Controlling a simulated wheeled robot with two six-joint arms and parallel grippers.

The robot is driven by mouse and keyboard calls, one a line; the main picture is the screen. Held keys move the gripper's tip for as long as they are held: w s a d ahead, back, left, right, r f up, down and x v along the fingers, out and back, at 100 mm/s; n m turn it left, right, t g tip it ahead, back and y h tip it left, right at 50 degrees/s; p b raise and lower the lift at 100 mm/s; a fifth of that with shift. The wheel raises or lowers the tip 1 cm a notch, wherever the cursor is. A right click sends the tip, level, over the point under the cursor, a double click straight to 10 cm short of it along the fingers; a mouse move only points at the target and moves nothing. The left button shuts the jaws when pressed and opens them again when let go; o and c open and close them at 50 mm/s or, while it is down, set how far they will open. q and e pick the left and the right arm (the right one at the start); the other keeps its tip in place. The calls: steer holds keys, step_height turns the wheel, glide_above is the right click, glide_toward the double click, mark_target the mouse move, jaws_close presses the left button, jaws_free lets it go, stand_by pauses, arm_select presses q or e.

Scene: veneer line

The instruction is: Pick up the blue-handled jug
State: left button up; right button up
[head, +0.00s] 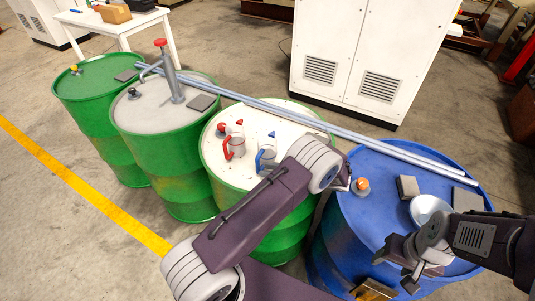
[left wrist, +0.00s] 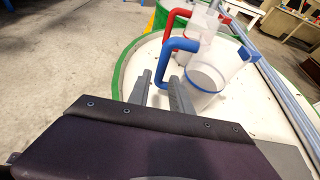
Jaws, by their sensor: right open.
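The blue-handled jug (head: 268,158) is clear and stands on the white top of a green drum, partly behind my left arm in the head view. In the left wrist view the jug (left wrist: 210,78) has its blue handle (left wrist: 166,66) towards my left gripper (left wrist: 160,80). The two fingers are apart and empty, close to the handle's lower end; I cannot tell whether it lies between them. My left fingers are hidden in the head view. My right gripper (head: 408,272) is open over the front of the blue drum, away from the jug.
A red-handled jug (head: 235,148) stands close to the left of the blue-handled one. Long metal bars (head: 290,117) lie across the drums behind the jugs. The blue drum (head: 375,215) carries a white bowl (head: 430,207) and an orange-capped fitting (head: 361,186). A hand pump (head: 172,80) stands on another drum.

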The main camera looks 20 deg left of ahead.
mark_target(256, 168)
arm_select(q)
steer(key=shift+x, duration=1.2)
steer(key=shift+a+p, duration=0.3)
steer(key=shift+a, duration=0.1)
steer(key=p+x, duration=0.1)
steer(key=x, duration=0.3)
steer(key=shift+a+f, duration=0.2)
steer(key=shift+a, duration=0.15)
jaws_close()
